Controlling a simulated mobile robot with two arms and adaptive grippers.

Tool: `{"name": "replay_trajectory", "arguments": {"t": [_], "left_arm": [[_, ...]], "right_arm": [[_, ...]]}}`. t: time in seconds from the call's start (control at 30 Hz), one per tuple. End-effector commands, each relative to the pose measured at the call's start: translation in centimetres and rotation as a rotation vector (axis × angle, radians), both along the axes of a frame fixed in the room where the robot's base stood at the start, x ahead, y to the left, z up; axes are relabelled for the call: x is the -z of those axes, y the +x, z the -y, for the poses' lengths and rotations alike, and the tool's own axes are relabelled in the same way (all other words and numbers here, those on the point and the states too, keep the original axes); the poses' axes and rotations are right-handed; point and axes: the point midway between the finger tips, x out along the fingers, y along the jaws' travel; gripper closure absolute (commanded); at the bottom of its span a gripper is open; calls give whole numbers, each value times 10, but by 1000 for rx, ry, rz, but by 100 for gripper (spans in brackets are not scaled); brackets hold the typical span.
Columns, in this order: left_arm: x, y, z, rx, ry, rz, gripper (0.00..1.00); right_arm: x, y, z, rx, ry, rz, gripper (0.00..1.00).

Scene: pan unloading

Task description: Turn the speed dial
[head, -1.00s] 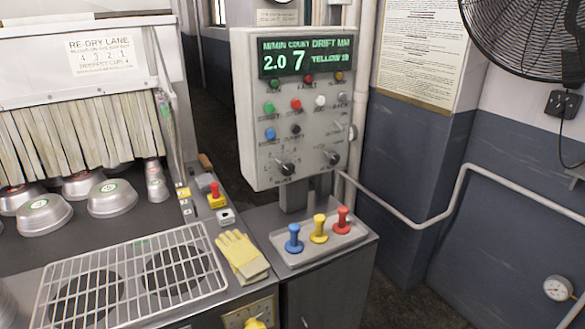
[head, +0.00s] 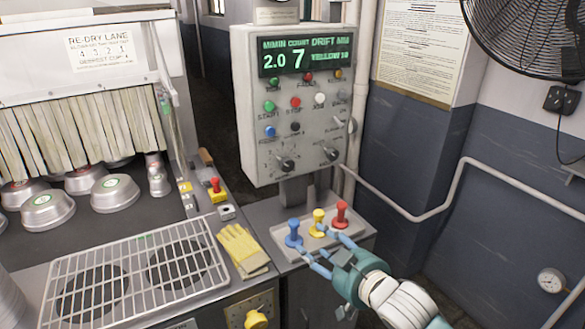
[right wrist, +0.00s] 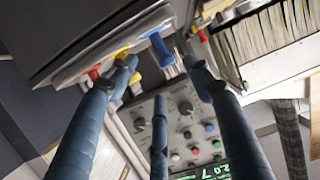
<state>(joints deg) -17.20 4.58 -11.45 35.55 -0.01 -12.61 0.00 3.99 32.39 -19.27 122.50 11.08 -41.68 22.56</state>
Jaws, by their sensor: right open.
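The grey control panel (head: 300,120) stands upright at the centre of the head view. Two black dials sit low on it, a left dial (head: 285,165) and a right dial (head: 331,154); their labels are too small to read, so I cannot tell which is the speed dial. The display (head: 305,57) shows 2.0 and 7. My right gripper (head: 312,241) is open and empty, below the panel, with its fingers over the tray of knobs. In the right wrist view its fingers point toward the panel (right wrist: 175,150), which appears upside down. My left gripper is out of view.
Blue (head: 293,233), yellow (head: 318,222) and red (head: 341,214) upright knobs stand on a tray close to my right fingers. Yellow gloves (head: 243,250) and a wire rack (head: 135,275) lie to the left. A wall pipe (head: 450,195) runs at the right.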

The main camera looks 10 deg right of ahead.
Motion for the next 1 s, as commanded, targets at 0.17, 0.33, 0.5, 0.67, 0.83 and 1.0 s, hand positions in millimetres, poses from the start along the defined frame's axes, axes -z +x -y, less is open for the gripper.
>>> {"name": "replay_trajectory", "arguments": {"t": [0.17, 0.33, 0.5, 0.67, 0.83, 1.0], "left_arm": [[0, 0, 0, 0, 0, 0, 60], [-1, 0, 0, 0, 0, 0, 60], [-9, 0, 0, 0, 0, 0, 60], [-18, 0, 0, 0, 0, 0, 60], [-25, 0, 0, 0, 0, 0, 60], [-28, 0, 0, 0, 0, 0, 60]], "right_arm": [[-93, 51, 7, -76, 79, 224, 49], [-122, 63, 8, -103, 114, 283, 49], [-126, 82, -1, -103, 119, 287, 49], [-126, 111, -14, -102, 116, 287, 49], [-125, 138, -26, -103, 115, 286, 49], [-123, 154, -33, -103, 115, 285, 49]]}}
